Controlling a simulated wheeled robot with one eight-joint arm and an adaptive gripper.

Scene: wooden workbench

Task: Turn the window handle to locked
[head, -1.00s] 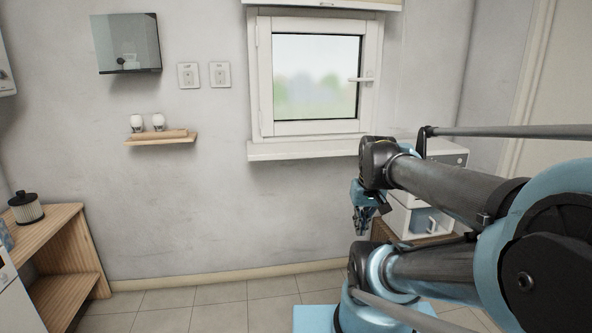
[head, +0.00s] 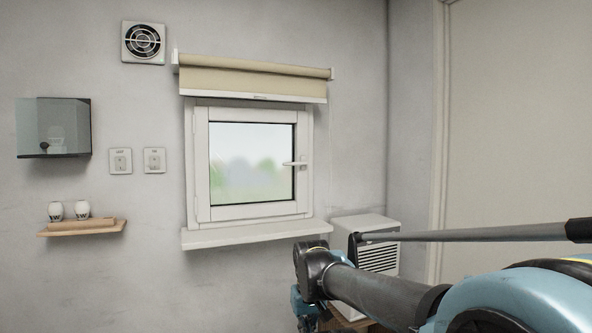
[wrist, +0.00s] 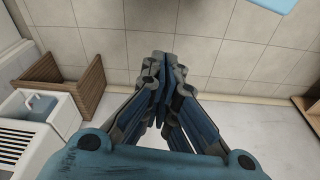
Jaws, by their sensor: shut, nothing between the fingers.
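The window handle (head: 295,163) is a small white lever on the right side of the white window frame (head: 201,160). Its lever lies horizontally and points left over the glass in the head view. The window sash looks closed against its frame. My gripper shows in the wrist view (wrist: 162,72), pointing down over the tiled floor, with its fingers shut together and empty. In the head view, the gripper is low, below the window sill and well away from the handle, and mostly cut off by the bottom edge.
A white sill (head: 255,235) juts out below the window, and a beige roller blind (head: 255,78) hangs above it. A white vented unit (head: 378,258) stands right of the sill. A wooden shelf (head: 82,228) with two small white items is on the left wall. The wall in front of the window is clear.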

